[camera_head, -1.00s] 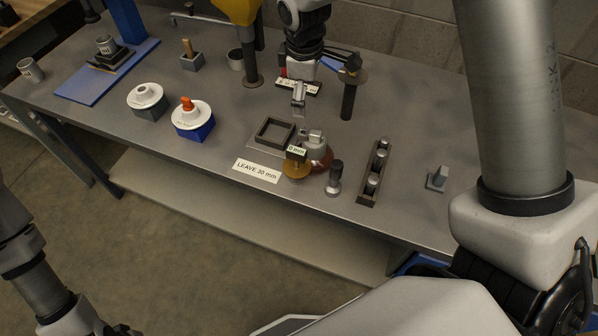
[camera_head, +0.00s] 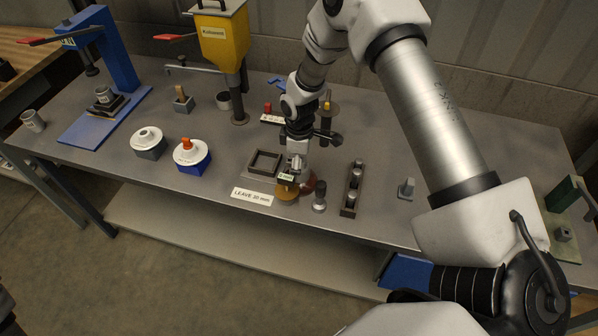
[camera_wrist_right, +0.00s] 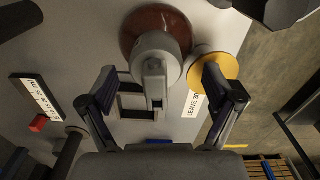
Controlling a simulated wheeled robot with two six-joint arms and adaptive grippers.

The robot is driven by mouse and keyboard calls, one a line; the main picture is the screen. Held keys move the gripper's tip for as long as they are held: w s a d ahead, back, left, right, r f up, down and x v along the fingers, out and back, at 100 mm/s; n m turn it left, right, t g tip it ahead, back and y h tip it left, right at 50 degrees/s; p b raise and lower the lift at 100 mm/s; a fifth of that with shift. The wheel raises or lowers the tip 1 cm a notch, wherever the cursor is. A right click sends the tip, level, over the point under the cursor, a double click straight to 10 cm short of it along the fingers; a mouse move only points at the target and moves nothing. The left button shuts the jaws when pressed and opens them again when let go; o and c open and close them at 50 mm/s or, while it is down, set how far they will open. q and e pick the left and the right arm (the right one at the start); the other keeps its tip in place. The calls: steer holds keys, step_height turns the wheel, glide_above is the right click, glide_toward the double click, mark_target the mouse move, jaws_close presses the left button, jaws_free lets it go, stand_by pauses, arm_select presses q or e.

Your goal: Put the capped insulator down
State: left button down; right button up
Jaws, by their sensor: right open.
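The capped insulator is a red-brown disc with a grey metal cap and tongue (camera_wrist_right: 152,48). In the head view its brown edge (camera_head: 310,187) shows behind the yellow round gauge (camera_head: 287,192), the rest hidden by my right gripper (camera_head: 297,163). It appears to stand on the bench beside the gauge. In the right wrist view my right gripper (camera_wrist_right: 160,92) is open, its fingers apart on either side of the tongue, with gaps visible. The yellow gauge (camera_wrist_right: 216,68) lies close to the right finger. My left gripper is not in view.
A dark square frame (camera_head: 264,163) lies just left of the gripper, and a "LEAVE 30 mm" label (camera_head: 252,196) in front. White-topped blocks (camera_head: 148,143) stand further left.

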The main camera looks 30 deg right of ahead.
steer(key=shift+w+d+f, duration=0.15)
steer(key=shift+f, duration=0.3)
steer(key=shift+w+d+f, duration=0.1)
steer(key=shift+f, duration=0.35)
steer(key=shift+s+a+r, duration=0.15)
steer(key=c, duration=1.4)
jaws_close()
